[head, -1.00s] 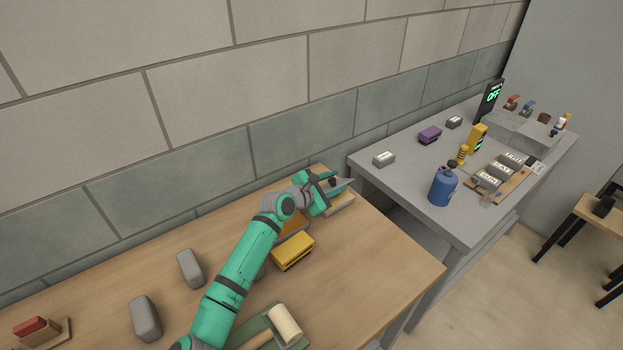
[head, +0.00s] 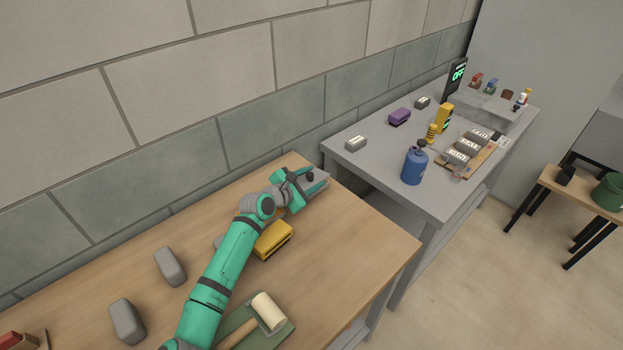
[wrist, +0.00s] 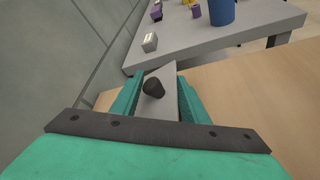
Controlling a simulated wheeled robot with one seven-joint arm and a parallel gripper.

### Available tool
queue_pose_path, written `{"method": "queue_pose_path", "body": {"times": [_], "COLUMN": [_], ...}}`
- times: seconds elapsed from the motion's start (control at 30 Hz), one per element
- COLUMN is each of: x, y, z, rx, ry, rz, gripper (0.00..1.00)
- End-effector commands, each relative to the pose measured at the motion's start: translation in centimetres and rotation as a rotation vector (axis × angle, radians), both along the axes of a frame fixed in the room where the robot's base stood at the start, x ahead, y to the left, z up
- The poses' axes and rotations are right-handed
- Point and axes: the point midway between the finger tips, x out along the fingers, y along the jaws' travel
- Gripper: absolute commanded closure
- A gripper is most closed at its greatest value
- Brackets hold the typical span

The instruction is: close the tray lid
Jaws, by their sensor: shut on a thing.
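The tray lid is a flat grey plate with a dark round knob, and in the wrist view the lid (wrist: 166,75) runs between my two fingers. The knob (wrist: 153,87) stands up from it between the green fingers. In the head view my gripper (head: 312,184) is at the far right part of the wooden table, and the knob (head: 309,176) shows at its fingers. My gripper is shut on the lid; whether it bears on the knob or the plate I cannot tell. The tray itself is mostly hidden under my arm and gripper.
A yellow block (head: 273,239) sits close beside my forearm. Two grey blocks (head: 170,266) and a mallet (head: 267,312) on a green mat lie nearer. A grey table (head: 385,180) with a blue canister (head: 414,166) stands beyond a gap. The wooden table's right part is clear.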

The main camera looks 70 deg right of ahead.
Motion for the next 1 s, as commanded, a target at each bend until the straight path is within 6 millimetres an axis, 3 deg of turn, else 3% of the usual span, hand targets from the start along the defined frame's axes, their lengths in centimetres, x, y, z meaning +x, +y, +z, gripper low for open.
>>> {"method": "queue_pose_path", "body": {"times": [0.1, 0.13, 0.37, 0.53, 1.0], "x": [0.0, 0.0, 0.1, 0.5, 2.2], "y": [0.1, 0.1, 0.2, 1.2, 8.3], "z": [-0.4, -0.4, -0.2, 0.3, 2.8], "rx": [0.008, 0.008, 0.005, 0.001, 0.004], "ry": [0.003, 0.003, 0.001, 0.0, 0.0], "rz": [-0.001, -0.001, 0.001, 0.002, 0.003], "gripper": [1.0, 0.59, 0.59, 0.59, 0.59]}}
